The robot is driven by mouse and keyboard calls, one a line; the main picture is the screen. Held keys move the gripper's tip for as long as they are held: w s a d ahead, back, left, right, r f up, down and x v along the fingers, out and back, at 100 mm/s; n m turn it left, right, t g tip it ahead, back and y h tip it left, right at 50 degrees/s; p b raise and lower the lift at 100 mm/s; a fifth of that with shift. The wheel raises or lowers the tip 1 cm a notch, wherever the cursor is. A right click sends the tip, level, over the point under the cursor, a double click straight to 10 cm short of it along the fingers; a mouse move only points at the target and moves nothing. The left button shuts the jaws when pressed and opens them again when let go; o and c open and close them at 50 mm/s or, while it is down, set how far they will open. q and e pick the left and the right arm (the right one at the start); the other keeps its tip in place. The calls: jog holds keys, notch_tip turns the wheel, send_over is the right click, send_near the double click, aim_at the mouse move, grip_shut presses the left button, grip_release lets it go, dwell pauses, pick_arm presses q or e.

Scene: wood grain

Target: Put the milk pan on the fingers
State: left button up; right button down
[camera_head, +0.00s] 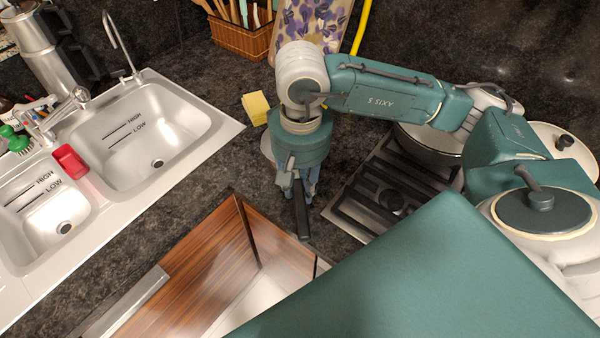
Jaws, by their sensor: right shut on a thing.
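My right gripper (298,188) points down over the dark counter, between the sink and the stove. It is shut on a black handle (303,222), which sticks out toward the drawer. A small pale, rounded edge, likely the milk pan (266,148), shows just left of my wrist. The rest of the pan is hidden behind my arm. The stove (345,208) with black burner fingers (392,200) lies just right of the gripper, with its front burner bare. My left gripper is not in view.
A pot (430,143) stands on the stove's back part, partly behind my arm. A wooden drawer (205,270) is open below. The double sink (150,140) is at left. A yellow sponge (256,107) and a utensil basket (240,38) are behind.

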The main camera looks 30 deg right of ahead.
jog(key=shift+f, duration=1.3)
notch_tip(320, 180, down, 3)
jog(key=shift+f+p, duration=0.1)
jog(key=shift+p, duration=0.5)
jog(key=shift+f, duration=0.1)
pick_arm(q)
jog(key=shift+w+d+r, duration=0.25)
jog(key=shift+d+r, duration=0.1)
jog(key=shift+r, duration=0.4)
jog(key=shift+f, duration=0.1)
pick_arm(e)
jog(key=shift+f, duration=0.15)
jog(key=c, duration=1.5)
grip_release()
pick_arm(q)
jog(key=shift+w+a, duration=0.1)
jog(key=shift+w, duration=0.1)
pick_arm(e)
jog(key=shift+o, duration=0.3)
